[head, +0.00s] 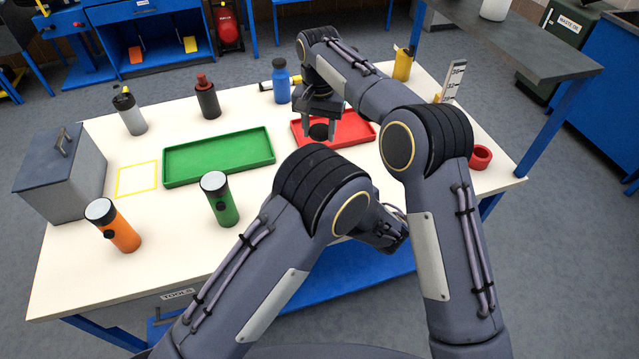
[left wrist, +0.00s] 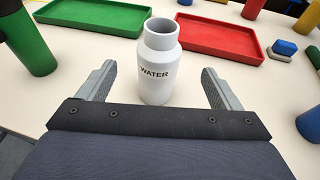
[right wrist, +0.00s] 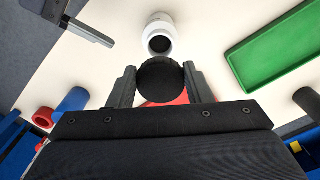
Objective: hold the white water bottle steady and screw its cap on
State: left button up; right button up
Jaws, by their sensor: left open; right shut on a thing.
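The white bottle marked WATER (left wrist: 160,75) stands upright on the table, its mouth open and uncapped. It also shows in the right wrist view (right wrist: 158,27); in the head view I cannot see it, and my arms cover part of the table. My left gripper (left wrist: 158,85) is open, its fingers on either side of the bottle with gaps visible. My right gripper (head: 320,128) is shut on the round black cap (right wrist: 162,82) and holds it above the table. In the right wrist view the cap appears just below the bottle's mouth, apart from it.
A green tray (head: 190,178) and a red tray (head: 366,135) lie on the table. A green flashlight (head: 222,205), an orange flashlight (head: 122,234), a blue bottle (head: 281,88) and a grey box (head: 50,190) stand around. A red ring (head: 481,158) is at the right.

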pick_arm(q)
jog(key=x, duration=1.1)
jog(key=shift+a, duration=0.15)
jog(key=shift+c, duration=0.4)
jog(key=c, duration=1.4)
pick_arm(e)
jog(key=shift+s+f, duration=0.2)
jog(key=shift+f, duration=2.3)
jog(key=shift+f, duration=0.85)
jog(key=shift+f, duration=0.55)
